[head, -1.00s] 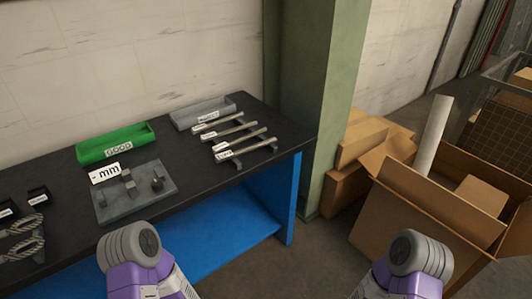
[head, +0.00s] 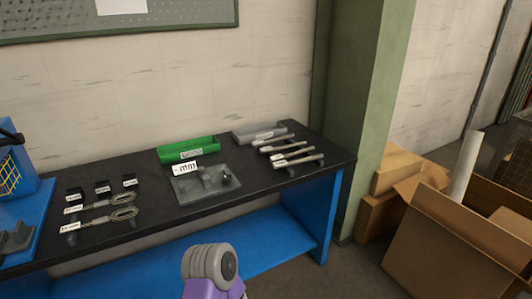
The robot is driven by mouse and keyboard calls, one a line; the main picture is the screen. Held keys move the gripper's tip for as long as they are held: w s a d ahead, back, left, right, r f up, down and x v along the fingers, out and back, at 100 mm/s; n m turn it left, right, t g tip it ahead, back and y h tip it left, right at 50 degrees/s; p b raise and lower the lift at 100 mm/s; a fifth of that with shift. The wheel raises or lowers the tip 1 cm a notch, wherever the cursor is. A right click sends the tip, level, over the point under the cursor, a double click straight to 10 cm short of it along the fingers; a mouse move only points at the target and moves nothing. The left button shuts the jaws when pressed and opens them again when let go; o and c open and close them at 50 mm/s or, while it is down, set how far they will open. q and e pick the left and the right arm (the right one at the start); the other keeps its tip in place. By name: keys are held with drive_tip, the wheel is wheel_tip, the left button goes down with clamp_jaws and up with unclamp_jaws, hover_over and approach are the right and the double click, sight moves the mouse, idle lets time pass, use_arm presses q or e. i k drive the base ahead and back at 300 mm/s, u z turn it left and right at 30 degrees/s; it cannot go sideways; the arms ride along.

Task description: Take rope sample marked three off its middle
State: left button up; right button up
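I cannot tell which piece is marked three. Neither gripper is in view; only a purple and grey part of my arm shows at the bottom.
The dark bench (head: 150,225) bears three black labelled blocks (head: 102,187), a green tray (head: 188,150), a grey tray (head: 245,138) and a grey plate marked mm (head: 195,195). A blue unit (head: 30,190) stands far left. Cardboard boxes (head: 440,250) stand on the right floor.

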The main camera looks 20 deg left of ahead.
sight(293, 154)
drive_tip(key=u, duration=0.8)
drive_tip(key=i, duration=1.4)
drive_tip(key=z, duration=0.55)
